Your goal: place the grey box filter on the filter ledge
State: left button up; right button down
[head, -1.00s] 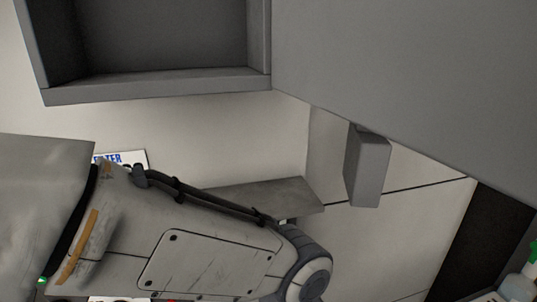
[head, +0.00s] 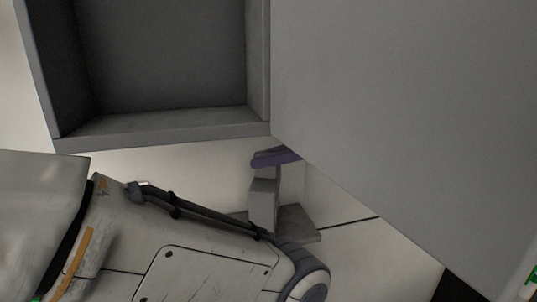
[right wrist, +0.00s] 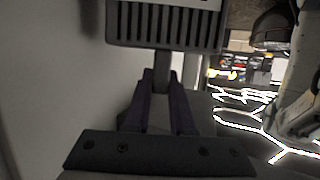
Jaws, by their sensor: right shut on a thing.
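The grey box filter (head: 263,206) hangs upright in the head view, in front of the light wall. My right gripper (head: 275,157) has purple fingers at the box's top end, partly hidden by the grey cabinet. In the right wrist view the right gripper (right wrist: 160,85) is shut on the narrow stem of the slotted grey box (right wrist: 165,24). The filter ledge (head: 300,222) is a grey shelf on the wall. The box overlaps it in the picture; I cannot tell whether they touch. My left arm crosses the lower left and hides part of the ledge; its gripper is out of view.
A grey open-fronted cabinet (head: 190,130) hangs above the ledge. A large grey panel (head: 400,110) fills the upper right and hides part of my right gripper. Light wall (head: 345,205) shows clear to the right of the ledge.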

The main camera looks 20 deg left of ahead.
jog(key=shift+f, duration=0.4)
jog(key=c, duration=0.8)
grip_release()
jog(key=shift+o, duration=0.2)
jog(key=shift+d+r, duration=0.1)
jog(key=shift+r, duration=0.1)
jog(key=b+v, duration=0.2)
jog(key=v, duration=1)
